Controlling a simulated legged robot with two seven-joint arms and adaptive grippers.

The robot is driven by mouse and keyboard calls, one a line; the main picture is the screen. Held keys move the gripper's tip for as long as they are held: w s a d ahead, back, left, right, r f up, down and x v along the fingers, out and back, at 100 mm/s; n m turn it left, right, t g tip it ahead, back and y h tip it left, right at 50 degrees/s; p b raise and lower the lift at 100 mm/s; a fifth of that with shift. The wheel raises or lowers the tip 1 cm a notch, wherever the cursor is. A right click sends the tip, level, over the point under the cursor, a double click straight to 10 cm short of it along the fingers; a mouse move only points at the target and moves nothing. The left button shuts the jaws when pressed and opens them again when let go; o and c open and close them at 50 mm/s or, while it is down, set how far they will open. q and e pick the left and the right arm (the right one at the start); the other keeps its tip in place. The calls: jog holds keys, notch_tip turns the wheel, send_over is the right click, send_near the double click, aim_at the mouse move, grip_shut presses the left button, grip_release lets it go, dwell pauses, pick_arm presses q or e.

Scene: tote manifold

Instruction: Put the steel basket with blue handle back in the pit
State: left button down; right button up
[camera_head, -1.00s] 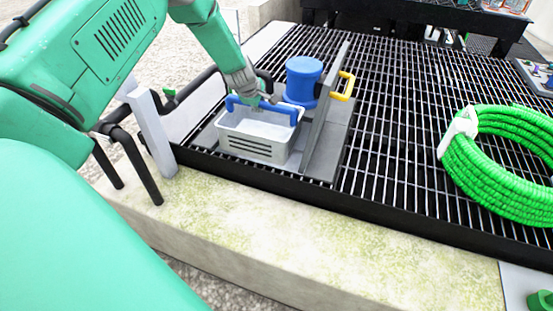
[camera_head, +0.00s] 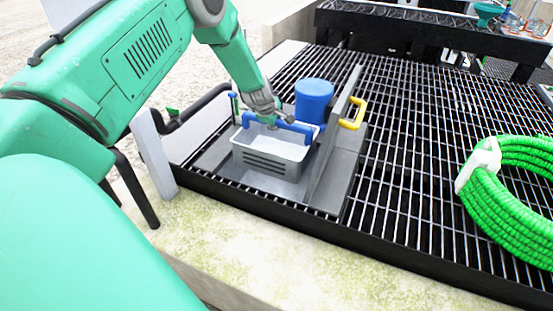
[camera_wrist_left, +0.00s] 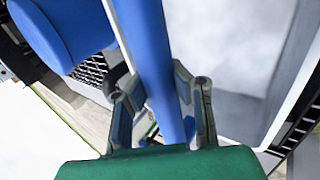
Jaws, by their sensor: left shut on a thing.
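The steel basket (camera_head: 266,161) is a light grey open box with dark slots in its front wall. Its blue handle (camera_head: 294,127) spans the top. My left gripper (camera_head: 269,120) is shut on this handle; in the left wrist view the handle (camera_wrist_left: 155,55) runs between its fingers (camera_wrist_left: 163,105). The basket looks upright and empty, over a grey recessed area (camera_head: 238,176) beside an upright grey panel (camera_head: 328,150). Whether its base touches the surface below cannot be told. My right gripper is not in view.
A blue cylinder (camera_head: 313,100) stands just behind the basket, also visible in the left wrist view (camera_wrist_left: 60,30). A yellow handle (camera_head: 354,114) sits on the panel's right. Black grating (camera_head: 415,170) extends right, with a green hose coil (camera_head: 515,190) on it. A concrete ledge (camera_head: 270,250) lies in front.

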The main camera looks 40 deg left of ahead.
aim_at(276, 152)
pick_arm(q)
notch_tip(276, 152, down, 12)
jog(key=b, duration=0.7)
jog(key=shift+a+r, duration=0.15)
jog(key=shift+r, duration=0.05)
jog(key=shift+f+b, duration=0.6)
jog(key=shift+f, duration=0.05)
notch_tip(276, 152, down, 9)
jog(key=b, duration=0.4)
jog(key=c, duration=1.5)
grip_release()
jog(key=shift+c, duration=0.2)
jog(key=shift+r, duration=0.15)
